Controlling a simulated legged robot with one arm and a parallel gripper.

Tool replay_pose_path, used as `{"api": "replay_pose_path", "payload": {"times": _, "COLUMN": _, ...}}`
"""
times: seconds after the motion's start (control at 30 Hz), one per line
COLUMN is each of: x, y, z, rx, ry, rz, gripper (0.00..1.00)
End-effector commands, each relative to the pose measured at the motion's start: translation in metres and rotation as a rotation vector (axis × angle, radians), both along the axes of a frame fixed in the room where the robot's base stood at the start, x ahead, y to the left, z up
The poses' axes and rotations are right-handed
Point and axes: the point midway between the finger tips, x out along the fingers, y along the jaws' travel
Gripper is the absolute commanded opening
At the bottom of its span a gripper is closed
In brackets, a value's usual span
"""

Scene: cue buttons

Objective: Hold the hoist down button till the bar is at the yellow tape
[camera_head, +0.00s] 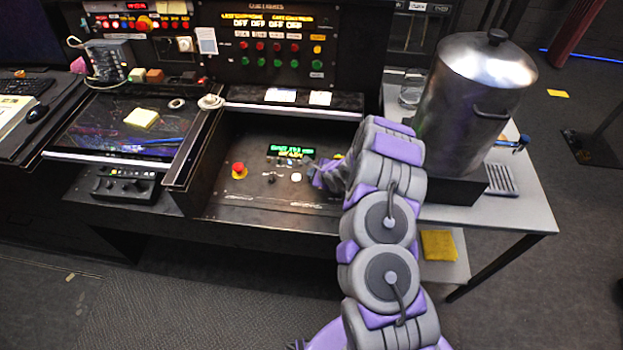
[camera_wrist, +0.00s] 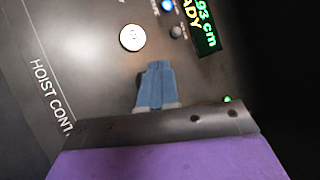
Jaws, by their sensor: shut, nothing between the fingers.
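The hoist control panel (camera_head: 265,195) is set in the dark desk. In the wrist view its label (camera_wrist: 52,95) begins "HOIST CONT". A round white button (camera_wrist: 132,37) and a blue-lit button (camera_wrist: 168,5) show there beside a green and yellow display (camera_wrist: 206,28) reading "93 cm" and part of a word ending "ADY". I cannot read which button is down. My gripper (camera_wrist: 157,66) is shut and empty, its blue fingertips just below the white button in the picture, apart from it. In the head view my gripper (camera_head: 319,175) is right of the white button (camera_head: 296,177). The bar is not visible.
A red mushroom button (camera_head: 239,171) and a black knob (camera_head: 271,178) are on the same panel. A large metal urn (camera_head: 475,90) stands on the table at right. A yellow patch (camera_head: 557,93) lies on the floor at far right. A touchscreen (camera_head: 125,125) is at left.

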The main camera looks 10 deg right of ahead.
Motion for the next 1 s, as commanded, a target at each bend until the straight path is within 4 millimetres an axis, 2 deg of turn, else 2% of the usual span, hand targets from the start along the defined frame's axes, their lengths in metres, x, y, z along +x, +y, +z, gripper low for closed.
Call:
{"api": "replay_pose_path", "payload": {"times": 0.73, "x": 0.0001, "y": 0.0007, "z": -0.0002, "rx": -0.002, "ry": 0.001, "rz": 0.000, "gripper": 0.00}}
{"api": "replay_pose_path", "payload": {"times": 1.0, "x": -0.0013, "y": -0.0026, "z": -0.0070, "rx": -0.003, "ry": 0.002, "rz": -0.001, "gripper": 0.00}}
